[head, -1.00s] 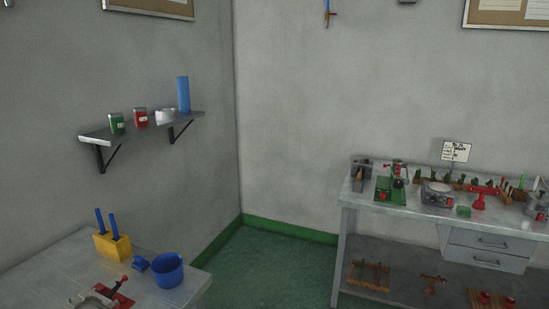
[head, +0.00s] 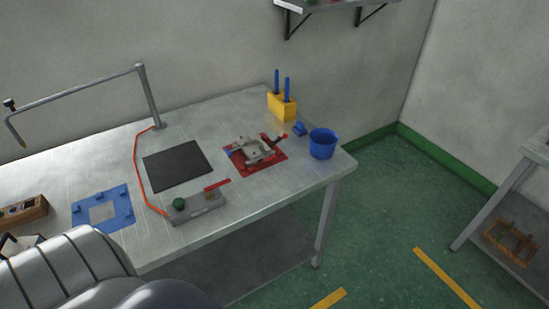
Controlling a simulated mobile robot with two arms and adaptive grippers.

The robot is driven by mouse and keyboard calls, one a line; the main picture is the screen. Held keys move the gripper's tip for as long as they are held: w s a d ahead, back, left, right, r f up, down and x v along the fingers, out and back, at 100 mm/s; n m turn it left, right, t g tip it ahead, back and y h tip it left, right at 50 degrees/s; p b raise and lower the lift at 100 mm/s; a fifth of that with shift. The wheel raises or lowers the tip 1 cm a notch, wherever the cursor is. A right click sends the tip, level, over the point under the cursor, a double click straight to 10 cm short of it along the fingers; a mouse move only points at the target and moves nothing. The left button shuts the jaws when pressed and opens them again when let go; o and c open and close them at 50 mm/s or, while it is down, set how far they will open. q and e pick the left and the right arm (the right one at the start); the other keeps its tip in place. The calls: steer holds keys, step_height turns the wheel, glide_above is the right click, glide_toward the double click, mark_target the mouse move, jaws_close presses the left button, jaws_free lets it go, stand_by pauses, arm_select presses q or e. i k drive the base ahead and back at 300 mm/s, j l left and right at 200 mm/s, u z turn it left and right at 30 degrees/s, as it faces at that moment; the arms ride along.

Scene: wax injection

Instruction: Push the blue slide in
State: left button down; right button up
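A metal clamp-like fixture (head: 262,150) sits on a red base plate (head: 270,168) toward the right end of the workbench. A small blue piece (head: 230,151) shows at the fixture's left side. It may be the blue slide, but it is too small to tell how far in it sits. A dark handle with a red part points to the right of the fixture. A grey ribbed part of my own body fills the bottom left corner, well apart from the fixture.
The metal workbench (head: 310,185) also holds a blue frame plate (head: 122,205), a black mat (head: 178,166), a grey control box (head: 197,208) with a green knob, a yellow holder (head: 281,107) with blue sticks, and a blue bucket (head: 322,145). A bent lamp-like arm stands behind.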

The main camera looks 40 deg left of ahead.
mark_target(228, 152)
steer(key=u, duration=1.3)
